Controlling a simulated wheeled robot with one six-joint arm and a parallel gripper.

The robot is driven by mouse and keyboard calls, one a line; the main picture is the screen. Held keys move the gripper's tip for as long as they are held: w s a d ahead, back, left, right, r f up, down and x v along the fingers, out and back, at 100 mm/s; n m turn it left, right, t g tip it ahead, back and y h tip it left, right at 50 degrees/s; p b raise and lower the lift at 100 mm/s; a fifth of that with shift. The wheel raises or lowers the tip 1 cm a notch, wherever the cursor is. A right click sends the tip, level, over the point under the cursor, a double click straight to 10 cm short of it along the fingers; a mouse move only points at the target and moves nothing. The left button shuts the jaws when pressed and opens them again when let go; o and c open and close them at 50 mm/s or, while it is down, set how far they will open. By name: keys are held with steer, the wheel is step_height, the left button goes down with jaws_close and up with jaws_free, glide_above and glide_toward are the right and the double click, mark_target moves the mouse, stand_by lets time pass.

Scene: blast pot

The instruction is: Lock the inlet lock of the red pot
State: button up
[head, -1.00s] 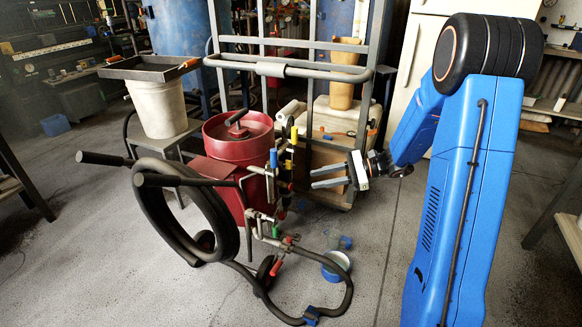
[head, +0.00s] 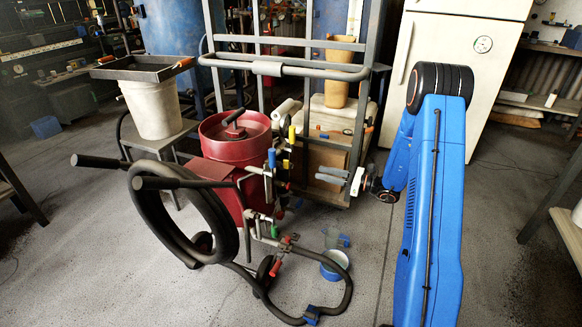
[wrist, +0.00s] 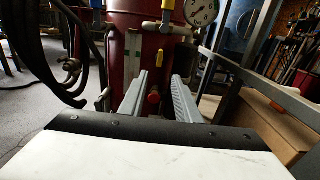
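The red pot (head: 228,150) stands on a wheeled frame left of my gripper, with pipes and coloured valve handles on its right side. A blue handle (head: 272,158), a yellow handle (head: 291,134) and a green handle (head: 275,231) show there. I cannot tell which part is the inlet lock. My gripper (head: 318,173) is open and empty, pointing left at the valves, apart from them in the head view. In the wrist view the pot (wrist: 137,40) is ahead, and a red knob (wrist: 153,98) shows between the two grey fingers. A yellow handle (wrist: 168,6) hangs above.
A grey metal frame (head: 270,68) stands behind the pot. A pressure gauge (wrist: 201,11) is above right in the wrist view. Floor right of the bucket is clear.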

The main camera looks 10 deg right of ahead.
mark_target(285, 164)
steer(key=x, duration=1.4)
steer(key=shift+a, duration=0.25)
steer(key=shift+w, duration=0.15)
steer(key=shift+f, duration=0.1)
jaws_close()
